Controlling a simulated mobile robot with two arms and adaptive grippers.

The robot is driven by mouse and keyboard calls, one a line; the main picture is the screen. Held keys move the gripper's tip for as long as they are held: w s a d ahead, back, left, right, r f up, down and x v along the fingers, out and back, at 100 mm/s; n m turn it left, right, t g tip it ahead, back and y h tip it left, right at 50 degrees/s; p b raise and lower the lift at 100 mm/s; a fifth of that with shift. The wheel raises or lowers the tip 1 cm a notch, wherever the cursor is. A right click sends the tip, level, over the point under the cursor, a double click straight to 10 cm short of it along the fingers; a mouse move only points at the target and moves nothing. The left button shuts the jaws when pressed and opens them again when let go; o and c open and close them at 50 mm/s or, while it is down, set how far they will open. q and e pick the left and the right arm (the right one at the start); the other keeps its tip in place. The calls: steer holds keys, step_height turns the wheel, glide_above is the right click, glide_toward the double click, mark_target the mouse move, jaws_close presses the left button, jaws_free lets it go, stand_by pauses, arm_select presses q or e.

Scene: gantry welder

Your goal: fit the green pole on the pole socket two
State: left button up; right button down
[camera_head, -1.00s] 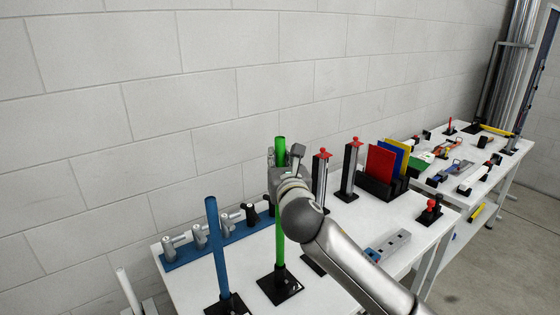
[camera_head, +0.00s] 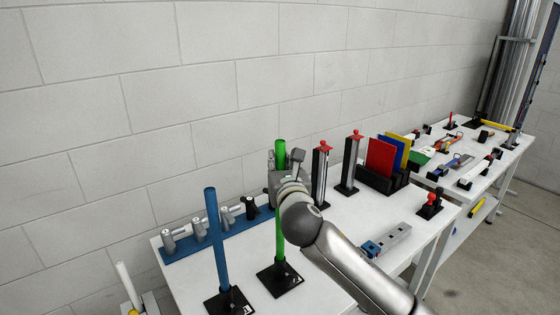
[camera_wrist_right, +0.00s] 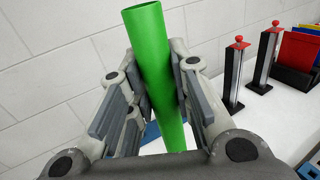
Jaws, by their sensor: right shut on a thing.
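The green pole (camera_head: 280,240) stands upright, its lower end at a black square base with a socket (camera_head: 280,279) on the white table. I cannot tell how deep it sits. My right gripper (camera_head: 281,178) is shut on the upper part of the green pole; the top sticks out above the fingers. In the right wrist view the pole (camera_wrist_right: 158,55) runs between both fingers (camera_wrist_right: 160,98). A blue pole (camera_head: 217,240) stands upright in a similar black base (camera_head: 229,303) to the left. My left gripper is not in view.
A blue rail with grey clamps (camera_head: 215,240) lies behind the poles. Two red-topped posts (camera_head: 320,175) (camera_head: 351,163) and a rack of coloured plates (camera_head: 384,160) stand to the right. A second table (camera_head: 475,170) stands beyond.

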step_height(320, 180, down, 6)
steer(key=b, duration=0.2)
steer(key=shift+b, duration=0.3)
steer(key=c, duration=1.2)
jaws_free()
steer(key=shift+c, duration=0.2)
steer(key=shift+s, duration=0.1)
